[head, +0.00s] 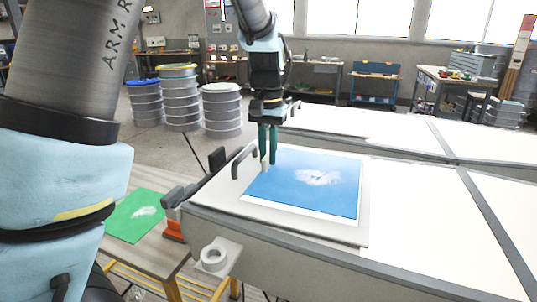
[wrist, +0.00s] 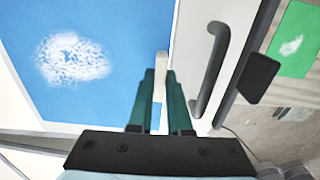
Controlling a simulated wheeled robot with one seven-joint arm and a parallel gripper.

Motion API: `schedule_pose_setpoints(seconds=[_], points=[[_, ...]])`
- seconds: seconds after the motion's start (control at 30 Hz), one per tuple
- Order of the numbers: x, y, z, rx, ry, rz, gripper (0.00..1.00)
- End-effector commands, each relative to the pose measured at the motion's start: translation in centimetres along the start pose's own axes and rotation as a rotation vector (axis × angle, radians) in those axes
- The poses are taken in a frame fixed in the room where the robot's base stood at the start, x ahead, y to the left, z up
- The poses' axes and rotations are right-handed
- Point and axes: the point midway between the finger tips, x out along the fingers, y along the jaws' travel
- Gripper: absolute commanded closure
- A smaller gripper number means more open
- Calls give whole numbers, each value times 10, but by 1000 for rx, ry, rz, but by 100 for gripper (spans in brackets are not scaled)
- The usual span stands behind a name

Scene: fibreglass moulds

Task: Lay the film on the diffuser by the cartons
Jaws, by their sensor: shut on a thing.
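The film is a blue sheet with a white cloud-like patch (head: 310,182); it also shows in the wrist view (wrist: 110,35). It lies over a white panel with a grey handle, seemingly a diffuser (head: 355,232), on the near end of the long white surface. I cannot tell whether it rests fully on the panel. My gripper (head: 268,160) points down at the film's left edge, beside the handle (head: 240,160). In the wrist view its green fingers (wrist: 165,100) are shut on a pale tab (wrist: 161,68) at the film's edge. I cannot make out cartons for certain.
A second panel with a handle (head: 325,122) lies farther back on the white surface. A green sheet with a white patch (head: 137,215) lies on a low wooden bench at left. Grey drums (head: 182,100) stand behind. The white surface to the right is clear.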

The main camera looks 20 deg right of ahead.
Motion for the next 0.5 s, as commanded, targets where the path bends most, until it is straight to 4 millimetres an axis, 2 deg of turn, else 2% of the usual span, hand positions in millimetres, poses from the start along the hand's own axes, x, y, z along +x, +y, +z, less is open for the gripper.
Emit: schedule_pose_setpoints(seconds=[0.1,0.47,0.5], points=[[8,0,0,-1,-1,0,100],[12,0,0,0,1,0,100],[11,0,0,0,1,0,79]])
